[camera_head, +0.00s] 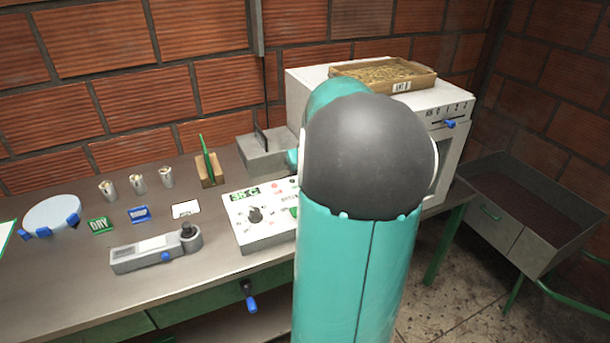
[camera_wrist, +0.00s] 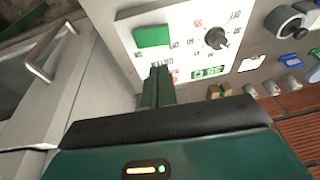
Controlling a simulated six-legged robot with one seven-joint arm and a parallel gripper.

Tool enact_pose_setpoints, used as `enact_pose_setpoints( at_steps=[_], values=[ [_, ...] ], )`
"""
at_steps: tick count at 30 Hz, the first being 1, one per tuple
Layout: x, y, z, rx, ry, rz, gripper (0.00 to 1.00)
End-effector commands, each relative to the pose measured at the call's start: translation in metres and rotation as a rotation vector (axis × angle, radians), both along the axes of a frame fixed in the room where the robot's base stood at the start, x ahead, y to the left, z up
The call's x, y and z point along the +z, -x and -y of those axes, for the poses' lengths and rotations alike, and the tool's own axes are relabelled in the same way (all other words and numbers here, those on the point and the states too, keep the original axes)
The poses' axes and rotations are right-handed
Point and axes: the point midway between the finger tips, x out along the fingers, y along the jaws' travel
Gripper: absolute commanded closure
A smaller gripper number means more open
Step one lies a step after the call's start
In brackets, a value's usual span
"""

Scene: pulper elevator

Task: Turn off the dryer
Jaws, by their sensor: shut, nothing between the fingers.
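A white control panel (camera_head: 250,215) lies on the bench, with a black knob (camera_head: 255,214), a green lit display (camera_head: 244,194) and a green button (camera_head: 294,211), partly covered by my arm. The wrist view shows the panel (camera_wrist: 182,20) upside down, with the green button (camera_wrist: 152,36), knob (camera_wrist: 216,38) and display (camera_wrist: 208,72). My gripper (camera_wrist: 158,72) is shut and empty, its tips near the panel by the display and red marks; contact cannot be told. My arm hides it in the head view. A white cabinet (camera_head: 450,160) with a blue-handled slider stands behind my arm.
A cardboard tray of grains (camera_head: 385,72) sits on the cabinet. The bench holds a grey lever device (camera_head: 155,252), several small metal cups (camera_head: 138,184), a round scale (camera_head: 53,213) and labelled cards. A metal bin (camera_head: 530,200) stands at right. Brick walls close the back.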

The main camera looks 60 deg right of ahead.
Motion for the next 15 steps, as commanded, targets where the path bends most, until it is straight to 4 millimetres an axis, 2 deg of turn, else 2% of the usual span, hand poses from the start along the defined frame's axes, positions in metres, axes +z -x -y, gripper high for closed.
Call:
enact_pose_setpoints(
  at_steps=[1,9,15],
  values=[
    [-0.011,-0.003,0.001,0.001,-0.003,0.0,1.0],
    [-0.062,-0.018,0.004,0.002,-0.003,0.0,1.0],
    [-0.086,-0.02,0.0,0.002,0.0,0.0,1.0]
  ],
)
